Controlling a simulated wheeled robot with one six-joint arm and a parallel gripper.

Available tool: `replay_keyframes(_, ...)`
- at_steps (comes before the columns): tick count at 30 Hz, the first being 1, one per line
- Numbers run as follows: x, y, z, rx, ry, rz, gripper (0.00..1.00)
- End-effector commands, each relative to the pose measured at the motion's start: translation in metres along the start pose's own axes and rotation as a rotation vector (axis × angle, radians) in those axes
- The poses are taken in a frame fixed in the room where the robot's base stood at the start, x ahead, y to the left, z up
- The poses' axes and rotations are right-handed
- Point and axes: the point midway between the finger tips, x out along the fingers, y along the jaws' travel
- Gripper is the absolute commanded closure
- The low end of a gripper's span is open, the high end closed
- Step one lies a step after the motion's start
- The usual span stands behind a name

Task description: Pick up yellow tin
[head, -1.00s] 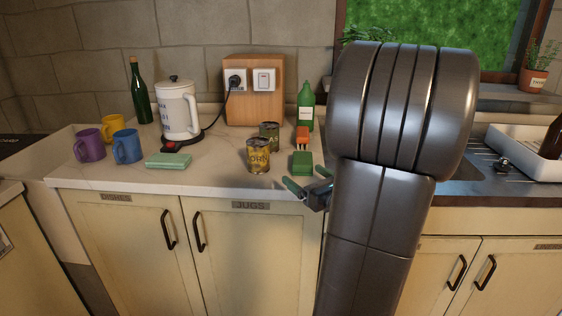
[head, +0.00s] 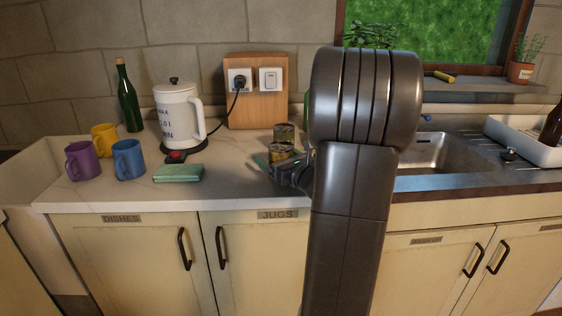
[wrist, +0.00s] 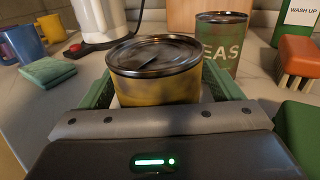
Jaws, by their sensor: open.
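The yellow tin (wrist: 155,85) stands upright on the counter, close in front of my gripper in the wrist view, between its two green fingers (wrist: 158,92). I cannot tell if the fingers touch it. In the head view the yellow tin (head: 281,153) shows only its upper part, with my gripper (head: 272,166) in front of it and around its lower side. The gripper is open. A green tin marked "EAS" (wrist: 222,45) stands just behind and to the right of the yellow tin, and it also shows in the head view (head: 284,132).
A red brush (wrist: 298,58) and a green block (wrist: 302,125) lie to the right in the wrist view. A folded green cloth (head: 178,173), a white kettle (head: 178,112), mugs (head: 128,160) and a green bottle (head: 128,100) stand left. The counter between cloth and tin is clear.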

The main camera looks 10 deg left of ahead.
Motion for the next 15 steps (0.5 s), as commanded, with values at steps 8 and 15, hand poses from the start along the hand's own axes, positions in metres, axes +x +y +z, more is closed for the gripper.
replay_keyframes(8,-0.0005,0.0001,0.0,0.0,0.0,0.0,0.53)
replay_keyframes(15,-0.0006,0.0001,0.0002,0.0,0.0,0.0,0.63)
